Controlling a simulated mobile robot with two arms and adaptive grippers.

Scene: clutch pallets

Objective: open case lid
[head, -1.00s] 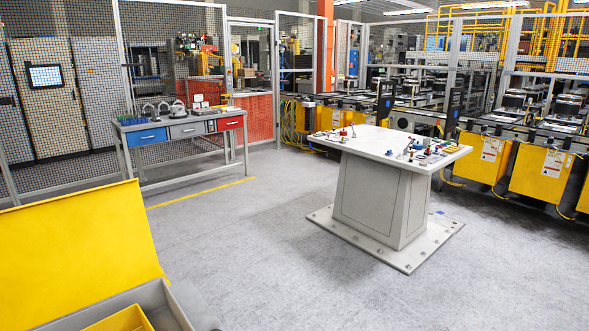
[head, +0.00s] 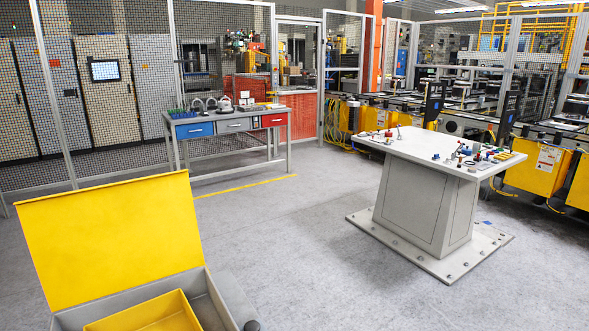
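The case at the lower left has a yellow lid (head: 112,240) that stands raised, tilted back from the hinge edge. The grey case body (head: 207,297) is open below it, cut off by the bottom edge of the view. A yellow inner tray (head: 150,313) shows inside the body. Neither of my grippers is in the head view, so their state does not show.
A grey pedestal table (head: 425,190) with small parts on top stands at the right on a bolted plate. A workbench (head: 230,125) with blue, grey and red drawers stands by the mesh fence. Open grey floor lies between.

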